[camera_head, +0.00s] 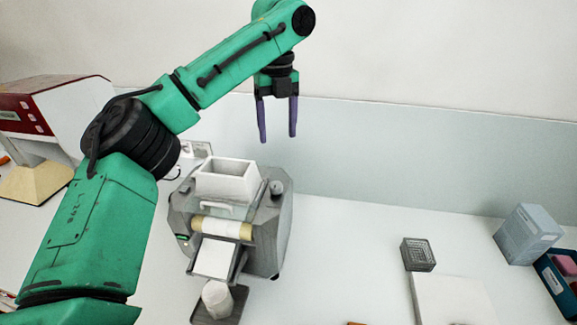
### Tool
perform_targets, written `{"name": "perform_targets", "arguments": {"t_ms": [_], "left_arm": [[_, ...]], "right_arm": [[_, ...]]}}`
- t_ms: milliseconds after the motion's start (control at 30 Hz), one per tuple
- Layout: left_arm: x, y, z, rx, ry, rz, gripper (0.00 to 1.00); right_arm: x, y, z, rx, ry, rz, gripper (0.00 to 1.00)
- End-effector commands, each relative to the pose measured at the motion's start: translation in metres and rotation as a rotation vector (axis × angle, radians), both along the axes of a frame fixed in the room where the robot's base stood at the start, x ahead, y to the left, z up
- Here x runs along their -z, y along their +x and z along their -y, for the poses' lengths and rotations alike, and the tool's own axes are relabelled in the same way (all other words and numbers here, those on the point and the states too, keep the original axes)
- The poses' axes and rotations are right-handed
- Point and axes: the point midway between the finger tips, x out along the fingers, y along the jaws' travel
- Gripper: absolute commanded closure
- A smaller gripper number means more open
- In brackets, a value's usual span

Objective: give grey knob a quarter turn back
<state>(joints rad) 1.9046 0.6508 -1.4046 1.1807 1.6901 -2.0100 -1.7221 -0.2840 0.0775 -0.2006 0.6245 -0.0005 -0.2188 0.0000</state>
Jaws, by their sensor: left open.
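The cream mill (282,235) is a grey machine with a white open hopper (228,180) on top and pale rollers at its front. A small grey knob (276,187) sits on its top, right of the hopper. My left gripper (278,138) points down with its two purple fingers apart and nothing between them. In the picture it is above the knob and clear of it; its depth relative to the knob is hard to judge. My right gripper is not in view.
A white container (217,299) stands on a dark tray below the mill's chute. A red and white machine (50,105) is at the left. A small grey rack (418,254), a white block (452,300) and a grey-blue box (527,234) are at the right.

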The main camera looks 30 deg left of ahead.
Motion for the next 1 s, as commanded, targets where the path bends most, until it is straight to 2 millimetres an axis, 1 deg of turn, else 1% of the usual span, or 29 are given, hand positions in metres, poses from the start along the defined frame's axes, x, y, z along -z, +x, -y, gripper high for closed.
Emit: {"name": "perform_targets", "arguments": {"t_ms": [167,200,300,433,500,600,733,967,1000], "left_arm": [[0.033,-0.001,-0.001,0.000,-0.002,-0.006,0.30],[0.042,-0.001,0.000,0.002,-0.003,-0.008,0.30],[0.064,-0.002,0.000,0.001,-0.002,-0.007,0.30],[0.093,-0.002,0.000,-0.001,-0.002,-0.006,0.30],[0.110,-0.002,0.000,0.000,-0.002,-0.006,0.30],[0.125,-0.002,-0.001,-0.002,-0.001,-0.002,0.30],[0.139,-0.002,-0.001,-0.002,0.000,0.000,0.30],[0.141,-0.002,-0.001,-0.002,0.000,0.001,0.30],[0.141,-0.002,-0.001,-0.002,-0.001,0.001,0.37]], "right_arm": [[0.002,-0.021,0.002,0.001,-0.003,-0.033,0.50],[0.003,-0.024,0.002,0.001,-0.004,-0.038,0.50],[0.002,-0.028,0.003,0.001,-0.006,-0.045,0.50],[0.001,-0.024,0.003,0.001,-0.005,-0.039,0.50],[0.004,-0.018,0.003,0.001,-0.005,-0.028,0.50],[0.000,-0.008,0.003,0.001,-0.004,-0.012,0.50],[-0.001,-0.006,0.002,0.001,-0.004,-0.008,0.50],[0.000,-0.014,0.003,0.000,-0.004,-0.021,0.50],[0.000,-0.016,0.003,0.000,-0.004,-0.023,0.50]]}}
